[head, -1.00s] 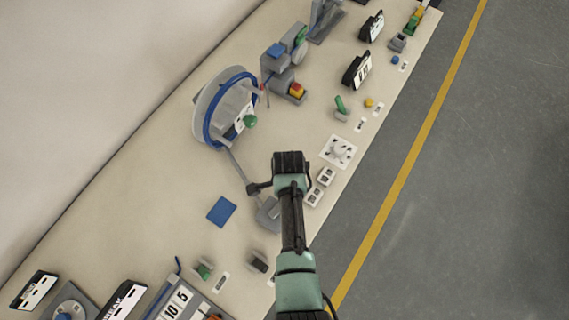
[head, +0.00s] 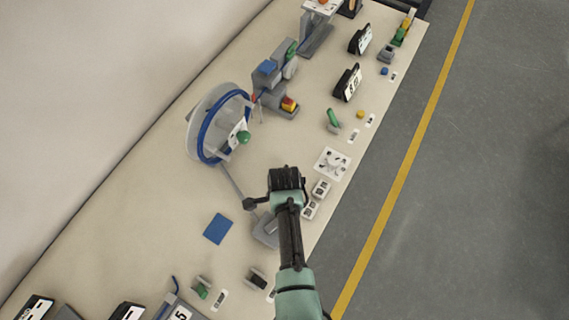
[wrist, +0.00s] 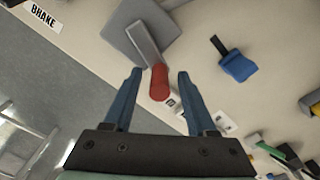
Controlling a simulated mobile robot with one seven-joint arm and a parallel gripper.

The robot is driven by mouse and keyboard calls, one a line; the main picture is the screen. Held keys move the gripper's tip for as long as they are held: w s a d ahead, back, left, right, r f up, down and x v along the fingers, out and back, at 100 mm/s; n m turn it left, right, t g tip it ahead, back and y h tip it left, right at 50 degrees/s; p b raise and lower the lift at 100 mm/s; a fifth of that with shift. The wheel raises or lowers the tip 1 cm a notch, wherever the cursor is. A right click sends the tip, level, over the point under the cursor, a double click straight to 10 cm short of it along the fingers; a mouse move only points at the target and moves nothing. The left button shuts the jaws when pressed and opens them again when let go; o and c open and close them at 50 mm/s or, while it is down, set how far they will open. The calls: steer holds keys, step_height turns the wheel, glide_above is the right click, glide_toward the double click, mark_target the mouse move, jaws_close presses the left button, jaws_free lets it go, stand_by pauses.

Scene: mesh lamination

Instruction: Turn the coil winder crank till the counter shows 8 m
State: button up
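A large upright reel with a blue ring (head: 207,135) stands on the bench in the head view, with a green knob (head: 243,137) on its near face. I take it for the coil winder. My gripper (wrist: 160,76) is open in the wrist view. Its two blue fingers stand on either side of a red handle (wrist: 159,87), with a gap at each side. The handle is on a grey arm (wrist: 143,42) over a grey plate. I cannot tell for sure that this is the winder crank. In the head view my arm hides the handle. No counter reading is legible.
A blue square (head: 218,228) lies flat on the bench. A yellow line (head: 400,180) marks the floor.

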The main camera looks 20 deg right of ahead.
step_height(320, 180, up, 13)
steer(key=b, duration=0.1)
steer(key=shift+b, duration=0.3)
stand_by(0.4)
stand_by(1.0)
